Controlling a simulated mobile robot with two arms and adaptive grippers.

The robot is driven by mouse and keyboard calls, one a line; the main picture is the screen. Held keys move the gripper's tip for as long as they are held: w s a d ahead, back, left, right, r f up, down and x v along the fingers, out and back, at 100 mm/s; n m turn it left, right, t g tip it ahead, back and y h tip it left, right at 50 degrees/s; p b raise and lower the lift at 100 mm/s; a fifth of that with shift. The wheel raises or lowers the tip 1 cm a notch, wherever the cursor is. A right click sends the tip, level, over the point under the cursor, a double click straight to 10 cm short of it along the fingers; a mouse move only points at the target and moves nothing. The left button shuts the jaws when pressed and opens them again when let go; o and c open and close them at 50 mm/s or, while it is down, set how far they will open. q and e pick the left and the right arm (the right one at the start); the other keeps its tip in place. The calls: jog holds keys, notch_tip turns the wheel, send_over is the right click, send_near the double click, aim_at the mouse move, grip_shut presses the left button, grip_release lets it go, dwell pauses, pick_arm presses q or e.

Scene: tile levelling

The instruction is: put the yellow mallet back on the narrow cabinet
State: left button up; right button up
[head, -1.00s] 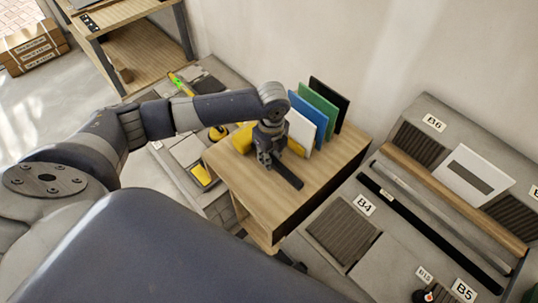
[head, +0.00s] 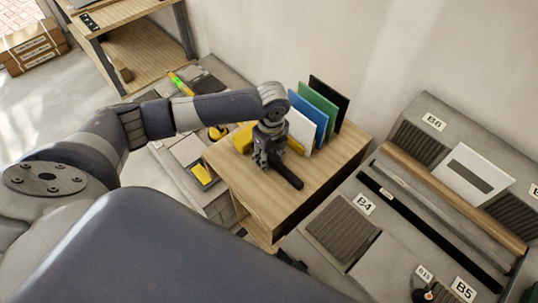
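The narrow cabinet (head: 225,163) is a light wooden box with a dark open side, standing in the middle of the head view. The yellow mallet (head: 243,137) is at its top; its yellow head shows behind my gripper. A black handle (head: 289,177) runs out towards the lower right. My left gripper (head: 264,163) points down at the handle, close above the top and hiding part of the mallet. I cannot tell whether its fingers are closed on the handle, or whether the mallet touches the top. My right gripper is not in view.
White, blue (head: 308,118), green (head: 318,108) and black panels stand upright at the cabinet's back. To the right a grey bench carries labelled textured pads (head: 343,227), a wooden bar and dark rails. A wooden shelf (head: 145,55) stands at the back left.

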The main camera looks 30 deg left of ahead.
pick_arm(q)
notch_tip(320, 180, up, 12)
jog(key=shift+s+d, duration=0.15)
jog(key=shift+d, duration=0.1)
dwell(0.4)
